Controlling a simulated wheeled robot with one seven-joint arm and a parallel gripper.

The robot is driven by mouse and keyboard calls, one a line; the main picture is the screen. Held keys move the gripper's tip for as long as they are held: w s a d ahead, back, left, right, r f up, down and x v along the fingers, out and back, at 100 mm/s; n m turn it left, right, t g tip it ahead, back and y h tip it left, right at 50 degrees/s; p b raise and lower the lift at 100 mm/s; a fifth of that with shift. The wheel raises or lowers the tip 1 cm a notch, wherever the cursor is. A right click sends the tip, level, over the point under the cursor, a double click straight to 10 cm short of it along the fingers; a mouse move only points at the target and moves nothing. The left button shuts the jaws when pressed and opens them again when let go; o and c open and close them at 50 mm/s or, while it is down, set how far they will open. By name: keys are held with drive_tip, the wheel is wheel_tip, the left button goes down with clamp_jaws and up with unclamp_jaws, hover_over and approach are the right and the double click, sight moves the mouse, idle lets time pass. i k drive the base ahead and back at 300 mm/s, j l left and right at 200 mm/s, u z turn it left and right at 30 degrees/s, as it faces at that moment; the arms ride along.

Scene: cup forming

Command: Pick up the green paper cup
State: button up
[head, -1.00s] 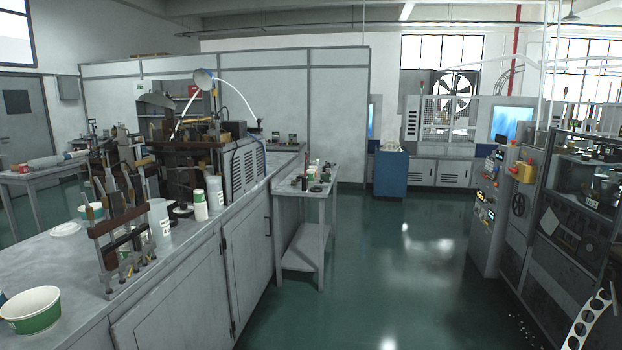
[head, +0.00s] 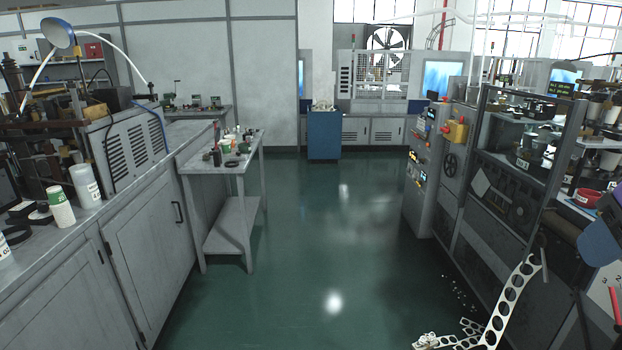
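A green and white paper cup (head: 60,207) stands upright on the long grey counter (head: 125,205) at the left. A taller white cup or stack of cups (head: 85,186) with dark lettering stands just right of it. A small green item (head: 225,147) is among the things on the small side table; it is too small to tell whether it is a cup. My gripper is not in view, so its state and its distance from any cup do not show.
The small grey table (head: 222,172) stands beside the counter. A blue cabinet (head: 324,136) is at the back. A dark machine (head: 520,185) lines the right, with a white perforated strip (head: 511,300) hanging down to the floor.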

sight(227, 144)
drive_tip(key=i+u, duration=0.25)
drive_tip(key=i, duration=0.35)
drive_tip(key=i+u, duration=0.25)
drive_tip(key=i, duration=0.35)
drive_tip(key=i+l+u, duration=0.2)
drive_tip(key=i, duration=0.4)
drive_tip(key=i+j+u, duration=0.1)
drive_tip(key=i+u, duration=0.15)
drive_tip(key=i, duration=0.75)
drive_tip(key=i+l+u, duration=0.2)
drive_tip(key=i, duration=0.8)
drive_tip(key=i+j+z, duration=0.1)
drive_tip(key=i, duration=0.65)
drive_tip(key=i+j+z, duration=0.1)
drive_tip(key=i, duration=0.6)
